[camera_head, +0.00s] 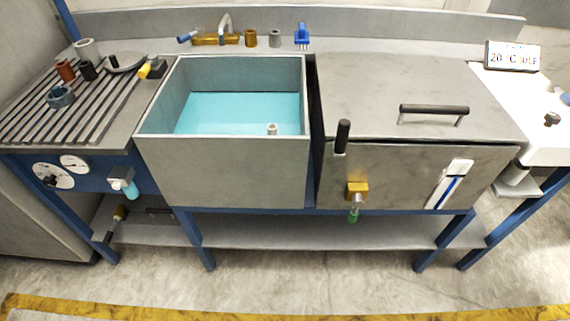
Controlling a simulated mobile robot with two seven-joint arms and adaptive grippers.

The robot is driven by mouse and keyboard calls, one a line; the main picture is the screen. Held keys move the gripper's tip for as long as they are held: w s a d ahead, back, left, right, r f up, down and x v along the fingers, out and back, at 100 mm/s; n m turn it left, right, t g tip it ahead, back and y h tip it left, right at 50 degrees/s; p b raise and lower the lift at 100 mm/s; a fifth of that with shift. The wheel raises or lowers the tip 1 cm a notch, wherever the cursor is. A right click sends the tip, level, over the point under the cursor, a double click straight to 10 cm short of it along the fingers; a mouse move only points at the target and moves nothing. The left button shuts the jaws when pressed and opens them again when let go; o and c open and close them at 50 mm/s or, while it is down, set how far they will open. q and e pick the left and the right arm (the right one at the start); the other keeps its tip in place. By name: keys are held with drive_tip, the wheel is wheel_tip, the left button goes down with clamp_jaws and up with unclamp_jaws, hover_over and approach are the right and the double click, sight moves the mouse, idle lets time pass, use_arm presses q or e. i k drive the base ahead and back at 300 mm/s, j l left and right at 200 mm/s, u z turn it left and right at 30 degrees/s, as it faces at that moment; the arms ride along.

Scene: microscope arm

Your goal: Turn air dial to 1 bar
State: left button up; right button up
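On the blue front panel at the left is a white round dial plate (62,178) with a dark knob at its lower left. A smaller white round gauge (74,162) with a thin needle sits just right of and above it. The markings on both are too small to read, so I cannot tell the setting. I cannot tell for certain which is the air dial. Neither of my grippers shows in the head view.
A slatted rack (40,118) with small cups lies above the panel. A filter bowl (128,185) sticks out right of the dials. An open basin (220,170) holds blue liquid. A lidded steel tank (415,85) stands right. The floor in front (300,280) is clear.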

sight(50, 180)
drive_tip(key=k+j, duration=0.1)
drive_tip(key=k+u, duration=0.1)
drive_tip(key=u, duration=1.5)
